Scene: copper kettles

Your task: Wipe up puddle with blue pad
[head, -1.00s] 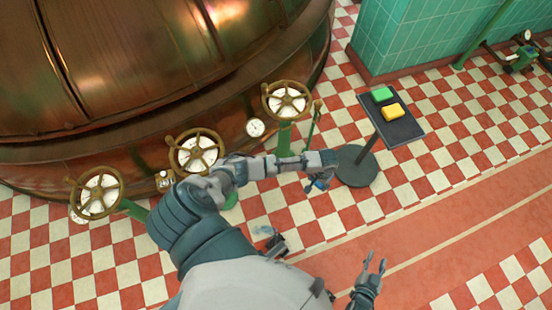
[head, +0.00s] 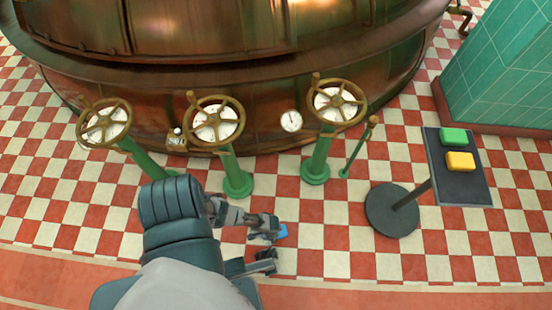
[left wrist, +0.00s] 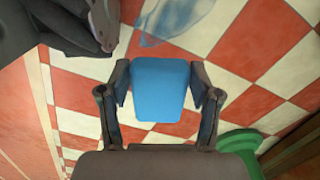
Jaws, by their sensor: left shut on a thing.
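My left gripper (head: 264,227) is shut on the blue pad (head: 282,232), low over the checkered floor in front of the valves. In the left wrist view the blue pad (left wrist: 160,88) sits between the two fingers. The puddle (left wrist: 178,20), a pale bluish film on the tiles, shows at the top of that view, beyond the pad and apart from it in the picture. I cannot make out the puddle in the head view, where my arm covers part of the floor.
Three green valve posts with brass handwheels (head: 214,120) stand before the copper kettle (head: 240,80). A black tray stand (head: 470,190) at right holds a green pad (head: 453,137) and a yellow pad (head: 460,161).

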